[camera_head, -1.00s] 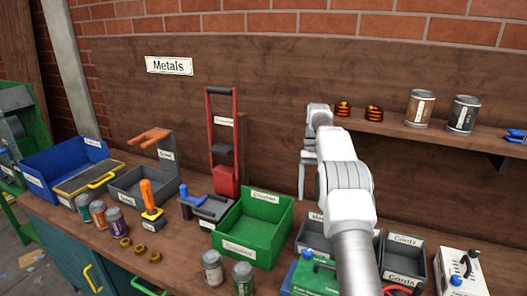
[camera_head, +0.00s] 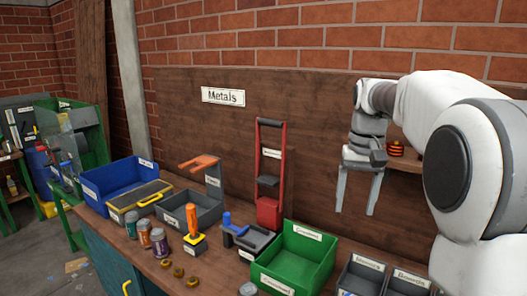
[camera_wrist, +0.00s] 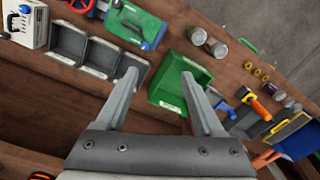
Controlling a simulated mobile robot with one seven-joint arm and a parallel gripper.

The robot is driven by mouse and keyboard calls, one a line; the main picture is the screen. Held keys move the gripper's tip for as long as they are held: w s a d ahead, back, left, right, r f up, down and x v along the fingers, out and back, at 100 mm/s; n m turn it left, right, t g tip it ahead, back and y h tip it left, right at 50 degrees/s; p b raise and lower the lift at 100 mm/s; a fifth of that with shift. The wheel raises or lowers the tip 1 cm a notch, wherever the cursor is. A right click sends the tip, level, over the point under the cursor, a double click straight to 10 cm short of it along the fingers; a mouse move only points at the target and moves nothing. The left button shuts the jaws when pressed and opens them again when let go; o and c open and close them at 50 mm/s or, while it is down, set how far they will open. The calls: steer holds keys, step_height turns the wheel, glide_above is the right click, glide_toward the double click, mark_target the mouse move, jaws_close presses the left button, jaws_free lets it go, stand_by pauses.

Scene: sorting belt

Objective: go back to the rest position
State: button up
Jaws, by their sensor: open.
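My gripper (camera_head: 356,210) hangs open and empty above the bench, fingers pointing down, to the right of the red upright holder. In the wrist view my gripper (camera_wrist: 160,98) shows two spread fingers with nothing between them. The green bin (camera_head: 322,244) stands below and to the left of my gripper in the head view. In the wrist view the green bin (camera_wrist: 192,63) lies beyond the fingers, and the right finger overlaps part of it.
The wooden bench (camera_head: 225,286) holds a blue bin (camera_head: 92,189), a grey tray (camera_head: 207,212), the red holder (camera_head: 269,211), several cans (camera_head: 159,242) and dark small bins (camera_head: 362,274). A wall shelf (camera_head: 402,164) with a black-orange coil (camera_head: 396,148) is behind my arm.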

steer(key=s+a+r+n+t, duration=0.1)
steer(key=s+a+t, duration=0.1)
steer(key=s, duration=0.5)
steer(key=s+a+r+t, duration=0.1)
steer(key=s+a, duration=0.1)
steer(key=s, duration=0.5)
steer(key=s+a+f+n+t, duration=0.1)
steer(key=s+f+t, duration=0.1)
steer(key=s+f, duration=0.4)
steer(key=s, duration=0.4)
steer(key=shift+s+a+f+t, duration=0.15)
steer(key=shift+a+f+t, duration=0.15)
steer(key=shift+a+f, duration=0.1)
steer(key=shift+d+r, duration=0.1)
steer(key=shift+d, duration=0.05)
